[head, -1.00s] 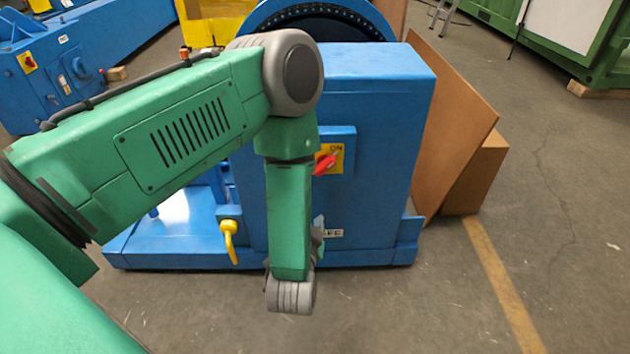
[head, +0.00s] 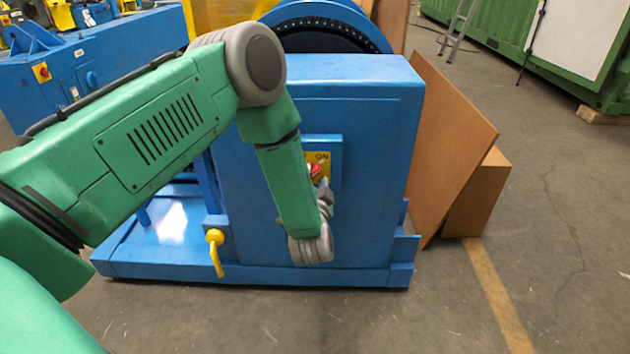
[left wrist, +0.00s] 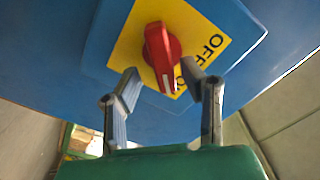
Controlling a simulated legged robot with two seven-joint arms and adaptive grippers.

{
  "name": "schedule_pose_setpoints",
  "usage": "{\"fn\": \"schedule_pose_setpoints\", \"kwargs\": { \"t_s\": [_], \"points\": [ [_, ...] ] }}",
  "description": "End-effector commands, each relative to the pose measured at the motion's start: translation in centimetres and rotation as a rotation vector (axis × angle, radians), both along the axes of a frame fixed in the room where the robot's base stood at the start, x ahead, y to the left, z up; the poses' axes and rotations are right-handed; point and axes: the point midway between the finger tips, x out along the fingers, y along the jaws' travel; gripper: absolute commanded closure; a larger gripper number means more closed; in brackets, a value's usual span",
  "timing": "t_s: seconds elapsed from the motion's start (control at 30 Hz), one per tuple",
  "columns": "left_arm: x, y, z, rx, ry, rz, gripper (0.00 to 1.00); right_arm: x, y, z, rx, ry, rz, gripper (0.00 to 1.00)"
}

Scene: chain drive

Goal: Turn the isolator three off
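My left gripper (left wrist: 160,72) is open, with one finger on each side of the knob's lower end; contact cannot be told. In the head view my left gripper (head: 326,194) is partly hidden by my wrist, just below the knob. My right gripper is out of view.
The blue machine (head: 375,130) stands on a blue base with a yellow lever (head: 215,252) at its lower left. Brown boards (head: 450,140) lean at its right. Another blue machine with a red switch (head: 41,72) stands at the far left.

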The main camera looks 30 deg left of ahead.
Motion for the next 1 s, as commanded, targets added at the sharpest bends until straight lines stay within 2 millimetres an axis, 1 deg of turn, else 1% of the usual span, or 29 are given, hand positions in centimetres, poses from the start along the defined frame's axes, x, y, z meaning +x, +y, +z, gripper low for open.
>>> {"fn": "schedule_pose_setpoints", "kwargs": {
  "t_s": [0.13,0.37,0.4,0.5,0.83,1.0],
  "points": [
    [0.60,0.62,-0.09,-0.002,0.001,0.001,0.64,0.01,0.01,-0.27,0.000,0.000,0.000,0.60],
    [0.67,0.52,0.02,0.000,0.001,0.001,0.64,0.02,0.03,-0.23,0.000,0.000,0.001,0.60],
    [0.68,0.51,0.02,0.000,0.001,0.001,0.67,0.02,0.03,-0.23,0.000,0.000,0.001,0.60],
    [0.67,0.38,0.09,0.002,0.001,0.000,1.00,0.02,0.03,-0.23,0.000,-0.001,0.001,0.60],
    [0.68,0.12,0.19,-0.013,-0.009,-0.006,1.00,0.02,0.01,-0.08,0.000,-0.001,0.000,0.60],
    [0.69,0.03,0.33,-0.063,-0.039,-0.008,1.00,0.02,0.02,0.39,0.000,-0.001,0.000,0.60]
  ]
}}
